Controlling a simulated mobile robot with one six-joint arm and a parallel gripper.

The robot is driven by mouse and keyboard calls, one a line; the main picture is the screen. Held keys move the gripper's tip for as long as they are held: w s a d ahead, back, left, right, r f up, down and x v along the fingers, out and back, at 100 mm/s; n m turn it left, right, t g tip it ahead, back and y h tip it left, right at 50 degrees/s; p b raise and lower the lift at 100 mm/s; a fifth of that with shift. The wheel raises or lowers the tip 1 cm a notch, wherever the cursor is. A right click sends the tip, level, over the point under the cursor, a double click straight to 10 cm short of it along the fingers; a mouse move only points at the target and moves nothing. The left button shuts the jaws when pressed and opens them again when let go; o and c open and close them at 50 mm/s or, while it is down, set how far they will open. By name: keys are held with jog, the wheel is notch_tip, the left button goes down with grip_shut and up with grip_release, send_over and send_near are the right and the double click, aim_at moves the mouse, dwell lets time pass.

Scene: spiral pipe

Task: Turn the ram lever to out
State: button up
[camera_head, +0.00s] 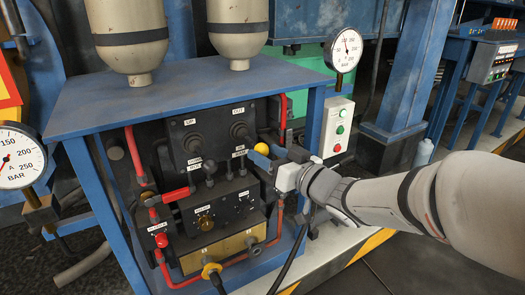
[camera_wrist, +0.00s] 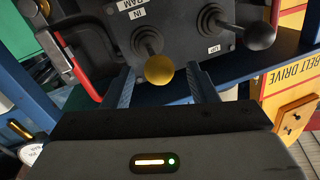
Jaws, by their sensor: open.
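The ram lever has a yellow ball knob (camera_head: 262,148), at the right edge of the upper black control panel in the head view. In the wrist view its yellow knob (camera_wrist: 159,69) stands in front of a round black boot, by the labels RAM and IN. My gripper (camera_head: 267,157) reaches in from the right, next to the knob. In the wrist view my gripper (camera_wrist: 159,80) is open, with one blue finger on each side of the knob. Gaps show between knob and fingers. The OUT label (camera_head: 239,109) is above the lever's boot.
Another lever with a black knob (camera_wrist: 261,36) stands beside the ram lever. A lower panel (camera_head: 222,210) with dials and a red handle (camera_head: 177,194) sit below. The blue frame's top (camera_head: 200,88) overhangs the panel, and its right post (camera_head: 312,120) stands near my arm.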

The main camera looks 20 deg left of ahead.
aim_at(257, 148)
jog(key=shift+b+x, duration=0.55)
jog(key=shift+x, duration=1.7)
jog(key=shift+c, duration=0.2)
grip_shut()
